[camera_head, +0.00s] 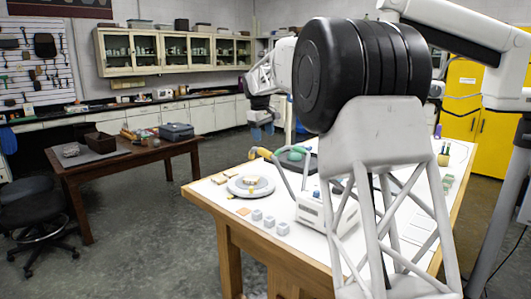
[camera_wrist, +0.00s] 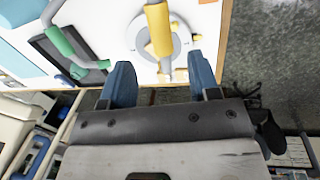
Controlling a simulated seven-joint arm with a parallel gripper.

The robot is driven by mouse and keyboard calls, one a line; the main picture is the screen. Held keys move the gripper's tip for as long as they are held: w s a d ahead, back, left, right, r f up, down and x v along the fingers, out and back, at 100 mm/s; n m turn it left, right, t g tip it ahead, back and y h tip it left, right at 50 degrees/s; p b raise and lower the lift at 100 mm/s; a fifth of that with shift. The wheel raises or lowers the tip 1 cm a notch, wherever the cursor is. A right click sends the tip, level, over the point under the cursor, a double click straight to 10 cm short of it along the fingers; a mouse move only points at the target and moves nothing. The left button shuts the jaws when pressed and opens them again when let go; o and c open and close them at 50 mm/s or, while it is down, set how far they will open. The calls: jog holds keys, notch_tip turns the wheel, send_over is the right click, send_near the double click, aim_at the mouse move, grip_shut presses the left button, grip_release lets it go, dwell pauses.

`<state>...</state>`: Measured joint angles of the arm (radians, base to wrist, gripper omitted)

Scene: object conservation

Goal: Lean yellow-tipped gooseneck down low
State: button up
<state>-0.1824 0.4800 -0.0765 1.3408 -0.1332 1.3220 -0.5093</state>
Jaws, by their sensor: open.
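The yellow-tipped gooseneck (camera_head: 263,153) rises from a white box and bends over at its top in the head view. Its thick yellow tip (camera_wrist: 158,28) shows in the wrist view, ahead of my fingertips and roughly in line with the gap between them. My gripper (camera_wrist: 162,72) has its two blue fingers spread apart, with nothing between them. In the head view my gripper (camera_head: 262,118) hangs above and behind the gooseneck, partly blurred into the background. The wrist view does not show clearly how far the tip lies from the fingers.
A green-tipped gooseneck (camera_wrist: 60,42) stands beside it over a dark pad (camera_wrist: 80,68). A round white dish (camera_head: 238,190) lies below the yellow tip. Several grey cubes (camera_head: 283,228) and the white box (camera_head: 312,212) sit near the table's front edge. My arm hides much of the table's right side.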

aim_at(265, 150)
jog(key=shift+w+d+f, duration=0.15)
jog(key=shift+f, duration=1.15)
jog(key=shift+w+d+f, duration=0.1)
jog(key=shift+d+f, duration=0.05)
jog(key=shift+f, duration=1.1)
jog(key=shift+w+d+f, duration=0.15)
jog(key=shift+f, duration=1.15)
grip_shut()
